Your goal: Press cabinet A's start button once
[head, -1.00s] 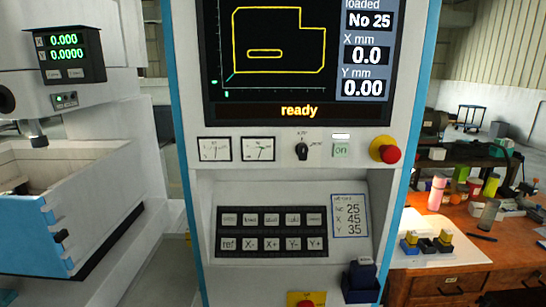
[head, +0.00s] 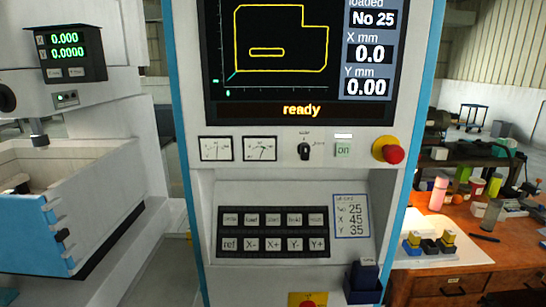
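A white control cabinet (head: 280,180) with blue edges fills the middle of the head view. No letter marking it as A is readable. Its screen (head: 275,50) shows a yellow outline, the word "ready", "No 25", X 0.0 and Y 0.00. Below, on a recessed panel, is a black keypad (head: 273,232) with two rows of pale keys. The middle key of the top row (head: 273,220) seems to read "start", though the print is small and blurred. The lower row reads ref, X-, X+, Y-, Y+. Neither of my grippers is in view.
A red emergency knob (head: 393,154) on a yellow base, a black selector (head: 304,150) and a green "on" button (head: 343,150) sit above the keypad. A card (head: 351,216) is beside it. A machine tank (head: 60,220) stands left, a cluttered wooden bench (head: 470,262) right.

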